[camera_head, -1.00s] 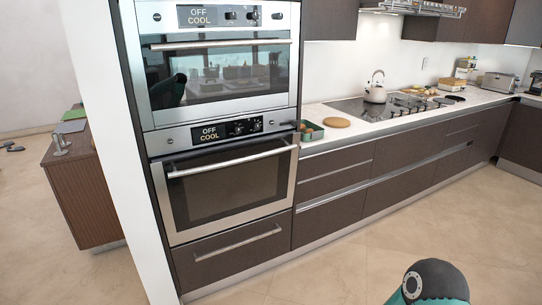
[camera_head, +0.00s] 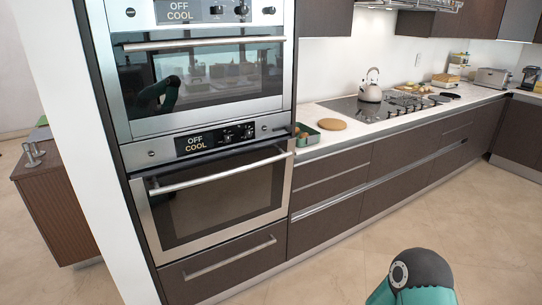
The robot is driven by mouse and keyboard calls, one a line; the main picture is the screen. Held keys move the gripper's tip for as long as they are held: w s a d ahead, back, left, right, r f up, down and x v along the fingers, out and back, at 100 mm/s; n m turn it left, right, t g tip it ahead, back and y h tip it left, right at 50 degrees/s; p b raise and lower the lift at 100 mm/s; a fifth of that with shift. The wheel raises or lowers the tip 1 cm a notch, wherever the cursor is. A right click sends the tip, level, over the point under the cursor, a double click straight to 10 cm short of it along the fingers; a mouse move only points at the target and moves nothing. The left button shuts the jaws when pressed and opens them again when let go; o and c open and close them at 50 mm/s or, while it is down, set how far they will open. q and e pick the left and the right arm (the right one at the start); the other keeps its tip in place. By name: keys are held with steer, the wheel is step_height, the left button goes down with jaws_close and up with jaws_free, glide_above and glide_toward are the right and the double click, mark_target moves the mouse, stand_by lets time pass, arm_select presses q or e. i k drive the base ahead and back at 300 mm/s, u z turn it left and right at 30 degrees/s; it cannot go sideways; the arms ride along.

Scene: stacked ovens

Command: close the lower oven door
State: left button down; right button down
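The lower oven (camera_head: 205,143) is the bottom one of two stacked ovens, with a display reading OFF COOL. Its door (camera_head: 215,200) has a dark window in a steel frame and a long bar handle (camera_head: 222,172) across the top. The door stands nearly upright. A thin dark band shows between its top edge and the control panel, so it looks slightly ajar, though the gap is hard to judge. Neither gripper is in view. Only a teal and black part of my own arm shows at the bottom right, apart from the door.
The upper oven (camera_head: 200,85) has its door shut. A drawer (camera_head: 230,262) lies below the lower oven. A counter (camera_head: 350,138) with a green tray (camera_head: 307,138), hob and kettle (camera_head: 370,88) runs to the right. The floor in front is clear.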

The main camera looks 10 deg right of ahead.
mark_target(185, 208)
steer(key=i, duration=1.25)
